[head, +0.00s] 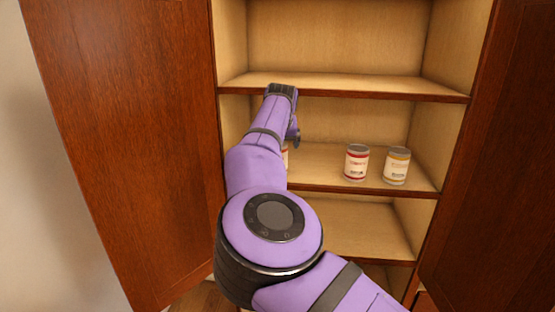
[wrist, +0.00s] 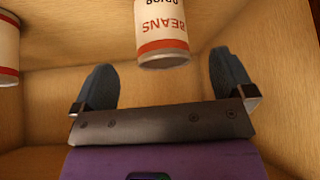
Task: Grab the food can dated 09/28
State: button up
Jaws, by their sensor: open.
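In the wrist view a white can (wrist: 163,35) with red bands and the upside-down word BEANS lies ahead, centred between the fingertips. The printing above that word is cut by the frame's top edge, and I cannot read a date there. My gripper (wrist: 162,65) is open, with one finger on each side of the can; I see no finger touching it. In the head view a red-and-white can (head: 356,162) and a yellow-and-white can (head: 396,166) stand on the middle shelf, dates too small to read. A can (head: 285,156) is mostly hidden behind my arm.
Another red-banded can (wrist: 8,48) is cut off at the wrist view's left edge. The wooden cabinet's upper shelf (head: 340,85) is empty and close above the arm's end. Open doors stand at left (head: 125,130) and right (head: 500,170). The lower shelf (head: 365,228) looks clear.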

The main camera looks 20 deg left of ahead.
jog(key=shift+w+a+f, duration=0.1)
jog(key=shift+w+a, duration=0.2)
jog(key=shift+w, duration=0.25)
jog(key=shift+w+a, duration=0.25)
jog(key=shift+w, duration=0.3)
jog(key=shift+x, duration=2.35)
jog(key=c, duration=1.2)
